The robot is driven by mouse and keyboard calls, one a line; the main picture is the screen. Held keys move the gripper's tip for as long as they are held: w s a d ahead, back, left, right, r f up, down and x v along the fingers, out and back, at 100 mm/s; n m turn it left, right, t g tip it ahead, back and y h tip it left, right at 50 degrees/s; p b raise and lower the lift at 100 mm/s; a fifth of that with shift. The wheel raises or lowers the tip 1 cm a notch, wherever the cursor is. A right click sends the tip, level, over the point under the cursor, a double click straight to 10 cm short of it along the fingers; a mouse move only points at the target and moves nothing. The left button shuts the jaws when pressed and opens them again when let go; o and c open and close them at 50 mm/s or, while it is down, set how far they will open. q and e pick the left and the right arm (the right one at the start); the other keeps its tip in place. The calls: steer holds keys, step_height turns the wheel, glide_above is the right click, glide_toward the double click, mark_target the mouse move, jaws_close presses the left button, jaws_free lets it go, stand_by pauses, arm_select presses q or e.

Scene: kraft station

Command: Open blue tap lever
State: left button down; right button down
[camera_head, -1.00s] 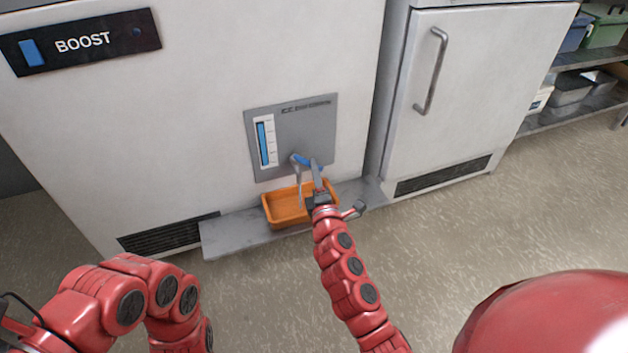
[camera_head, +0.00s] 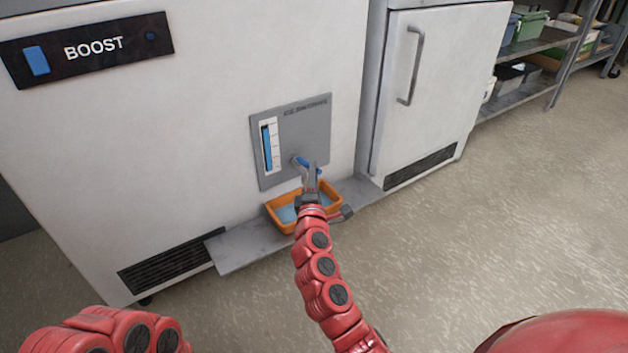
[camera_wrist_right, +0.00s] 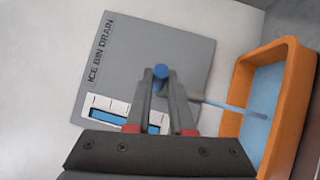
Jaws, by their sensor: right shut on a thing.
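The blue tap lever (camera_head: 303,163) is on the grey drain panel (camera_head: 318,125) of the white machine. My right gripper (camera_head: 311,172) is shut on the lever. In the right wrist view the lever's blue end (camera_wrist_right: 161,71) shows between the two fingers of the gripper (camera_wrist_right: 161,80). A stream of water (camera_wrist_right: 236,108) runs from the tap into the orange tray (camera_head: 333,188), which holds pale blue water (camera_wrist_right: 264,92). Only my red left arm shows at the lower left; its gripper is out of view.
The tray stands on a grey ledge (camera_head: 240,245) along the machine's foot. A white cabinet (camera_head: 450,70) with a handle (camera_head: 411,66) stands to the right, then shelves (camera_head: 530,50) with bins. The floor (camera_head: 500,220) at right is clear.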

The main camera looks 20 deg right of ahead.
arm_select(q)
steer(key=shift+a, duration=0.2)
arm_select(e)
steer(key=shift+a, duration=0.1)
steer(key=c, duration=0.8)
jaws_free()
arm_select(q)
step_height(320, 180, up, 6)
steer(key=w+d+y+p, duration=0.1)
steer(key=w+p, duration=0.1)
steer(key=p, duration=0.3)
steer(key=shift+w+d+t+y, duration=0.2)
steer(key=shift+d+t+y, duration=0.1)
steer(key=shift+d+t, duration=0.1)
arm_select(e)
steer(key=v, duration=1.7)
steer(key=shift+s+a, duration=0.1)
steer(key=shift+s, duration=0.05)
